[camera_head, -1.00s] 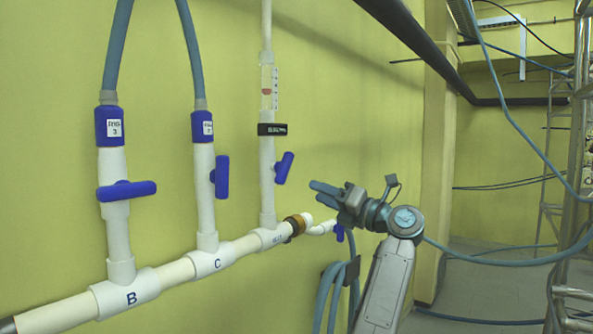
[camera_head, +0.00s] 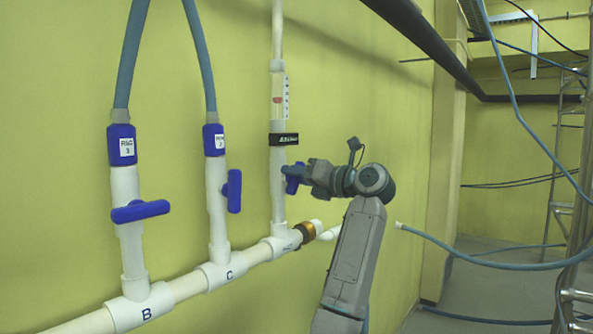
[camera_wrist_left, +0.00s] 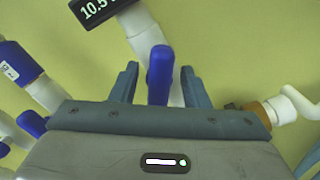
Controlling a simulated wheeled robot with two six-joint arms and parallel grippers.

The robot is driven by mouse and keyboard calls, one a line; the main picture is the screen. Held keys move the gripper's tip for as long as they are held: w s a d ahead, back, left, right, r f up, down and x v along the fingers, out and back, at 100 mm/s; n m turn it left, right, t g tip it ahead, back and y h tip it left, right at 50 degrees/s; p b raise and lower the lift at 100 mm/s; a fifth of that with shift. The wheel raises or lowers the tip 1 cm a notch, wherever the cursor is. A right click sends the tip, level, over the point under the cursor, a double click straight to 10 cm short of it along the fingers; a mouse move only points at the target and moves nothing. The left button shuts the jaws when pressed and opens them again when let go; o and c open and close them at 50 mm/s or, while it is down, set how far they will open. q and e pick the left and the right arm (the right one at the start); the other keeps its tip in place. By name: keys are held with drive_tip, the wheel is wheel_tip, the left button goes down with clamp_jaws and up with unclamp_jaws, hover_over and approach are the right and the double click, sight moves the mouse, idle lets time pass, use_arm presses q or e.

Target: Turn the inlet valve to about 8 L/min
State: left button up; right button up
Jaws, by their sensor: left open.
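The inlet valve's blue handle (camera_head: 292,183) sits on the white vertical pipe at the right of the manifold, partly hidden by my left gripper (camera_head: 298,174). In the left wrist view the handle (camera_wrist_left: 160,75) stands between the two open fingers of my left gripper (camera_wrist_left: 159,82), with a visible gap on each side. A black digital display (camera_head: 284,139) is on the pipe above the valve. In the left wrist view the display (camera_wrist_left: 98,8) seems to read 10.5, with its edge cut off. A clear flow tube (camera_head: 278,92) with a red float is above it. My right gripper is not in view.
Blue valve handles on branches B (camera_head: 140,211) and C (camera_head: 234,191) are to the left. The white manifold pipe (camera_head: 190,285) runs below, with a brass fitting (camera_head: 307,231) near its end. A blue hose (camera_head: 470,259) and a metal scaffold are at right.

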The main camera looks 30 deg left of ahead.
use_arm(q)
drive_tip(key=shift+a, duration=0.3)
drive_tip(key=c, duration=0.8)
drive_tip(key=shift+m, duration=1.1)
drive_tip(key=shift+c, duration=0.2)
drive_tip(key=o, duration=0.8)
drive_tip(key=shift+o, duration=0.2)
drive_tip(key=shift+w, duration=0.1)
drive_tip(key=shift+d+f, duration=0.1)
drive_tip(key=shift+d, duration=0.05)
